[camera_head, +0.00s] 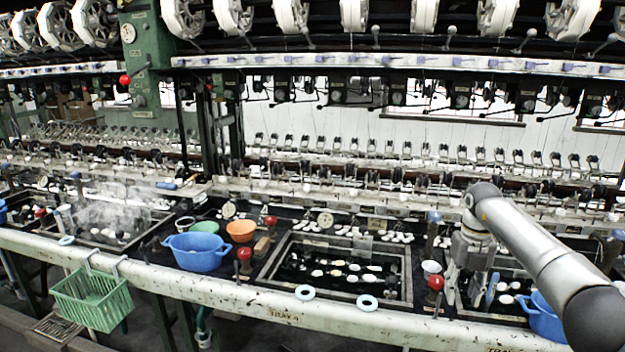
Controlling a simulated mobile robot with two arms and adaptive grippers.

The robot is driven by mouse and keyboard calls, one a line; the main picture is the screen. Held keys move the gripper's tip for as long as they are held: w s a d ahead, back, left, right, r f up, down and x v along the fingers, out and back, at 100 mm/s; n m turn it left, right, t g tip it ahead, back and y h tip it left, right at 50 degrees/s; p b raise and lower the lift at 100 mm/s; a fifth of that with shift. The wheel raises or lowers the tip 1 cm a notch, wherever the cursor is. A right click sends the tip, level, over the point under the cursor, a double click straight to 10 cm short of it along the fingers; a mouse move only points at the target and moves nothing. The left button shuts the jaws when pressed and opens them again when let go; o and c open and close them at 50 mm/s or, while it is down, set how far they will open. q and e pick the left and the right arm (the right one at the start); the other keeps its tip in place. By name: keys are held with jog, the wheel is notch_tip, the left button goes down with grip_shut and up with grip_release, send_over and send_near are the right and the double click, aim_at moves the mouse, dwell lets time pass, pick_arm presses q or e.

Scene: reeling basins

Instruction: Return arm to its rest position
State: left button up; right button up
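My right arm (545,250) comes in from the right edge and reaches over the right-hand basin. Its gripper (465,298) points down at that basin's left side, between a red-knobbed lever and a blue stick (492,290). The two fingers look spread apart, with nothing visible between them. Whether a fingertip touches the basin edge or the blue stick I cannot tell. My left arm and gripper are not in view.
The middle basin (262,282) holds several pale cocoons in dark water. A blue tub (196,252), an orange bowl (240,231) and a green bowl (204,227) stand left of it. A red-knobbed lever (435,284) and a blue tub (541,316) flank the gripper. A green basket (92,299) hangs in front.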

jog(key=s+a+f+m+t+y, duration=0.3)
jog(key=a+f+y, duration=0.7)
jog(key=a+f, duration=1.15)
jog(key=s+a+f+m+t, duration=0.25)
jog(key=f+m+t, duration=0.25)
jog(key=f+m, duration=0.4)
jog(key=s+d+f+m+h, duration=0.4)
jog(key=s+d+f+m, duration=0.15)
jog(key=s+f, duration=0.5)
jog(key=s+d+f+m+h, duration=0.35)
jog(key=s+f+m, duration=0.35)
jog(key=s+f, duration=0.35)
jog(key=s+d+f+m+g, duration=0.1)
jog(key=s+f+m+g, duration=0.1)
jog(key=s, duration=0.8)
jog(key=s+d+f+m+g+h, duration=0.1)
jog(key=s+f, duration=0.4)
jog(key=s, duration=0.6)
jog(key=s+d+f+m+g+h, duration=0.1)
jog(key=s+d+f+m+g, duration=0.1)
jog(key=s, duration=0.9)
jog(key=shift+d+f+m+g, duration=0.2)
jog(key=shift+f+m+g, duration=0.55)
jog(key=shift+m, duration=0.2)
jog(key=shift+h, duration=0.25)
